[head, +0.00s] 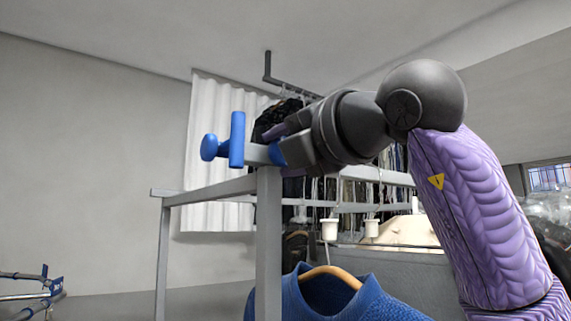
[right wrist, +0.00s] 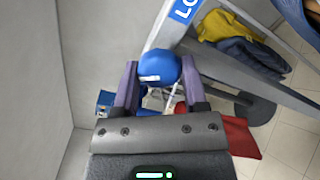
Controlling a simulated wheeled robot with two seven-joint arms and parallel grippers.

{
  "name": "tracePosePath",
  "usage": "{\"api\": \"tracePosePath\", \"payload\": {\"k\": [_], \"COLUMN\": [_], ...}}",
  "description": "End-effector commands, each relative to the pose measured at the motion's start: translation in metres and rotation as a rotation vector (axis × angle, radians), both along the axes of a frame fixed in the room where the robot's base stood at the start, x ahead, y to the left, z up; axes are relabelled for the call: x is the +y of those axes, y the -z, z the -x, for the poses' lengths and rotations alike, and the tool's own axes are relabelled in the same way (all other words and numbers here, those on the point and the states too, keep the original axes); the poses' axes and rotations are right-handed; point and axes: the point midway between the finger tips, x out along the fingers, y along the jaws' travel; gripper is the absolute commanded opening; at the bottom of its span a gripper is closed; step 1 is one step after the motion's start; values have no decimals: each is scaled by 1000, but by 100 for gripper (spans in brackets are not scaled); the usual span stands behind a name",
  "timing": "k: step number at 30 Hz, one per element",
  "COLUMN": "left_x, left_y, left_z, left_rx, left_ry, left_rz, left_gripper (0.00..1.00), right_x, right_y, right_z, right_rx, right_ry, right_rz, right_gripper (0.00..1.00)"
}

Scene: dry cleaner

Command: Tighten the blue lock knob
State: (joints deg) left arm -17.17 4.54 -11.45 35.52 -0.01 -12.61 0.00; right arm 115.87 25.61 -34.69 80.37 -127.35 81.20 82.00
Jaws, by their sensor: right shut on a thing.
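The blue lock knob (right wrist: 160,68) is round with a small white mark and sits between the two purple fingers in the right wrist view. My right gripper (right wrist: 160,88) is shut on it from both sides. In the head view my right gripper (head: 274,141) reaches in from the right to the top of a grey metal post (head: 269,235). A blue patch (head: 277,154) shows at its fingertips there; I cannot tell whether it is the knob or a label. A blue label with white letters (right wrist: 184,9) is on the rail beside the knob. My left gripper is not in view.
A blue upright bar (head: 237,139) and a blue round end piece (head: 209,147) stick out left of the post. A blue garment (head: 335,298) on a wooden hanger (head: 330,272) hangs below my arm. Racks of clothes stand behind.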

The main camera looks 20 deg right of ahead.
Motion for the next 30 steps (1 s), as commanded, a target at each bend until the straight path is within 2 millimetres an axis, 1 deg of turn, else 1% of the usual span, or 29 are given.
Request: {"api": "tracePosePath", "payload": {"k": [3,15,21,30], "left_x": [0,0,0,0], "left_y": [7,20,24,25], "left_z": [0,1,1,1], "left_rx": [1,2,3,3], "left_ry": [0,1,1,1], "left_rz": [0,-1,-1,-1], "left_gripper": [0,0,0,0], "right_x": [0,0,0,0], "right_y": [1,0,-1,-1], "right_z": [0,0,0,0], "right_rx": [33,141,173,195], "right_ry": [2,0,1,1], "right_rz": [-100,-393,-482,-539], "right_gripper": [0,0,0,0]}}
